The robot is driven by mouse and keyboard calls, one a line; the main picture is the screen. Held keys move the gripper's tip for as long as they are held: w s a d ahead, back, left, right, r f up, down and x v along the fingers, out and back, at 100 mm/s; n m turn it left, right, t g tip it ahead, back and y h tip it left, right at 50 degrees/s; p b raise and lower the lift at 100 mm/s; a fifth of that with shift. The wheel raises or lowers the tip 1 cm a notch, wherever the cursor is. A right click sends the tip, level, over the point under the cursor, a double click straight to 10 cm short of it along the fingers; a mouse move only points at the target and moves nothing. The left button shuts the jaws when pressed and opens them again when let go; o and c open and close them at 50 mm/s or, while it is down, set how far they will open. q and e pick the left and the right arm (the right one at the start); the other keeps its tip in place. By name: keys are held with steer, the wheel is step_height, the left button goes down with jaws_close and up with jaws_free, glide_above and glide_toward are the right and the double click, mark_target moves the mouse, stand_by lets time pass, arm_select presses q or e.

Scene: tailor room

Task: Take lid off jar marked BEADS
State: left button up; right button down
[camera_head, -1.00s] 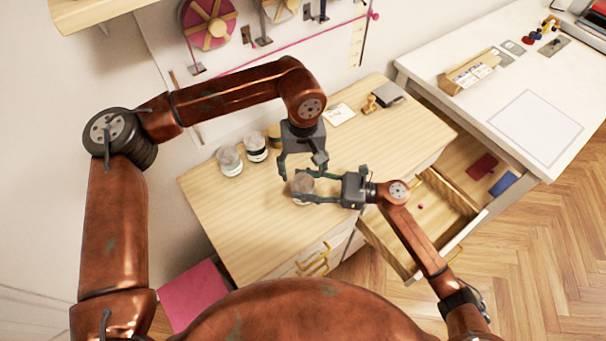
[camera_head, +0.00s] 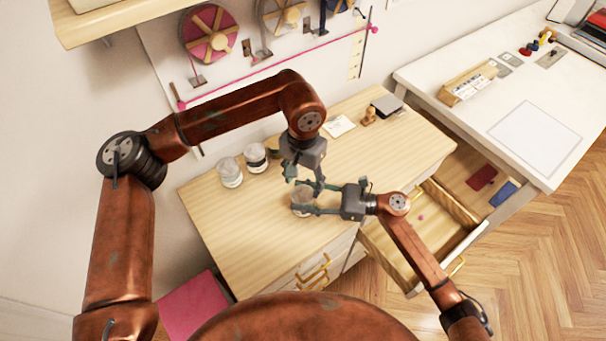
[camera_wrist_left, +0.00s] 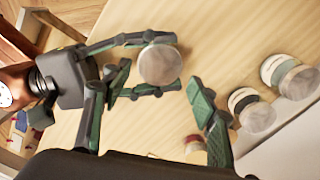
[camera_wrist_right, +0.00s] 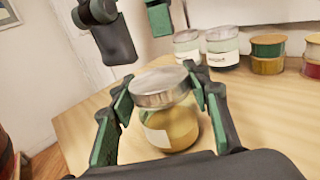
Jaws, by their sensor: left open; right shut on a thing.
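A glass jar (camera_wrist_right: 172,128) with yellowish contents and a round silver lid (camera_wrist_right: 160,86) stands on the wooden cabinet top. The label part facing the right wrist camera shows no readable word. My right gripper (camera_head: 304,208) is shut on the jar, one finger on each side. The lid is on the jar, seen from above in the left wrist view (camera_wrist_left: 160,64). My left gripper (camera_head: 305,183) is open and empty, close above and beside the lid; its fingers (camera_wrist_left: 155,100) are spread, and I see no contact with the lid.
Two more lidded jars (camera_head: 230,172) (camera_head: 256,158) stand at the cabinet's back left. Thread spools (camera_wrist_right: 267,53) are beside them. An open drawer (camera_head: 405,262) juts out at right. The front left top is clear.

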mark_target(303, 194)
arm_select(q)
steer(key=shift+f, duration=2.2)
arm_select(e)
steer(key=shift+f, duration=0.1)
arm_select(q)
steer(key=c, duration=1)
steer(key=n, duration=0.4)
steer(key=shift+c, duration=0.2)
steer(key=o, duration=1.3)
